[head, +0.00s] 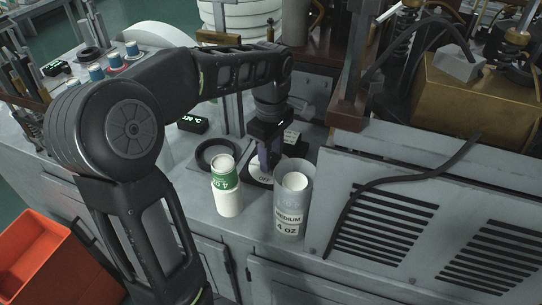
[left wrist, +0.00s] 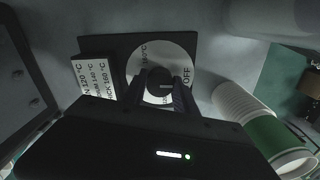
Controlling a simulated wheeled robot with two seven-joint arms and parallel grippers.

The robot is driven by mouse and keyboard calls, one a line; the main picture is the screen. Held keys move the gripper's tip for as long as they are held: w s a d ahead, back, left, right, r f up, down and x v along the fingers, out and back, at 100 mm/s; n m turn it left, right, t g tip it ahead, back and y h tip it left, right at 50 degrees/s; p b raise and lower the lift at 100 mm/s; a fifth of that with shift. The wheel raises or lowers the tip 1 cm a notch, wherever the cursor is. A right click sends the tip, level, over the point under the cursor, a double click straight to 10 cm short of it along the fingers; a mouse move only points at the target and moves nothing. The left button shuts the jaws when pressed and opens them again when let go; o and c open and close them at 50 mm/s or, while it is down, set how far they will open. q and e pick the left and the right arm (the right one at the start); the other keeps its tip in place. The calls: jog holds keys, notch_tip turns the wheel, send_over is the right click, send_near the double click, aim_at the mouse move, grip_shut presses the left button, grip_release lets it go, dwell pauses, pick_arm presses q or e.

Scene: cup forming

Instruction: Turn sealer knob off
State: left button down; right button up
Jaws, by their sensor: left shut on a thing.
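The sealer knob is a dark knob on a round white dial (left wrist: 183,62) marked OFF and temperatures, set on a black square plate. In the head view my left gripper (head: 268,158) reaches down onto the dial (head: 262,172) between the cup stacks. A white label with temperatures (left wrist: 93,78) lies beside the dial. My right gripper does not show.
A stack of white and green cups (head: 227,190) stands close to the left of the dial. A grey tube holder marked MEDIUM 4 OZ (head: 289,215) stands to its right. A vented machine cover (head: 400,165) is further right. An orange bin (head: 35,255) is at lower left.

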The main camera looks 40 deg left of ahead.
pick_arm(q)
jog(key=shift+n, duration=0.4)
jog(key=c, duration=1)
grip_release()
jog(key=shift+o, duration=0.2)
jog(key=shift+w+r, duration=0.1)
jog(key=shift+r, duration=0.45)
notch_tip(320, 180, up, 6)
jog(key=shift+f+p, duration=0.1)
jog(key=shift+p, duration=0.45)
jog(key=shift+r+p, duration=0.35)
jog(key=shift+r, duration=0.15)
